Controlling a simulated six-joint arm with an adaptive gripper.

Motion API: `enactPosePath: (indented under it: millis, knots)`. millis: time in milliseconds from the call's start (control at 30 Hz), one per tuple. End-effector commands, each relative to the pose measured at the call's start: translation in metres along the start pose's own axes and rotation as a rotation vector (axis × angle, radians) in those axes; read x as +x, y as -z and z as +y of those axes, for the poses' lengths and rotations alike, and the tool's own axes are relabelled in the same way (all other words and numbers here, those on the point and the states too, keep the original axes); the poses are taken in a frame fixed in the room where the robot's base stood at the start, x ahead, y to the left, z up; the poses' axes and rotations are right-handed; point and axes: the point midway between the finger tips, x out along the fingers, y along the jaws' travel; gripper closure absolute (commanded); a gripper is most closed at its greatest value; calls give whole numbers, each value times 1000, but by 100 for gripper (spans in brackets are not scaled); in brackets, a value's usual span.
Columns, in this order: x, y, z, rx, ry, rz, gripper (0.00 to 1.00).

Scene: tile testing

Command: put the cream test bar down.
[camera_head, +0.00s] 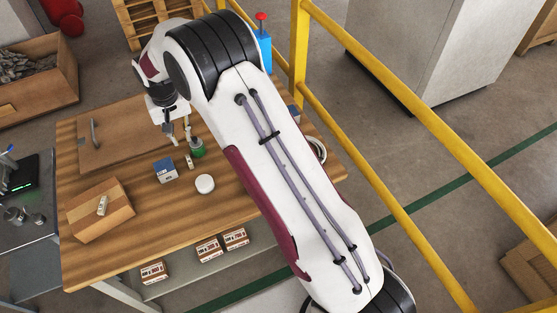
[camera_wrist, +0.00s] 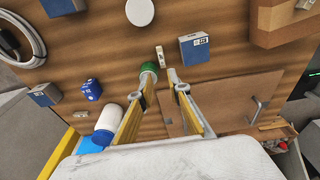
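A small cream bar (camera_head: 190,161) is on the wooden table, between a blue box and a green container. It also shows in the wrist view (camera_wrist: 160,55), just beyond my fingertips and apart from them. Whether it stands or lies is hard to tell. My gripper (camera_head: 177,133) is above the table, pointing down, with nothing between its fingers. In the wrist view my gripper (camera_wrist: 160,72) is open, with a clear gap between the fingertips. The green container (camera_wrist: 148,68) is partly hidden behind the left finger.
A blue box (camera_head: 165,170) and a white round puck (camera_head: 205,184) are close by. A cardboard box (camera_head: 100,222) with a small pale piece on it is at the table's front left. A brown board with a handle (camera_head: 115,135) lies behind. Yellow rails (camera_head: 400,135) stand to the right.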

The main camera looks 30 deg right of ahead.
Motion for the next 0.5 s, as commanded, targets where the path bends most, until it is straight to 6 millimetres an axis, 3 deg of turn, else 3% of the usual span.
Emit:
enactPosePath:
  millis: [500]
  knots:
    - [-105,-26,35,4,13,63,82]
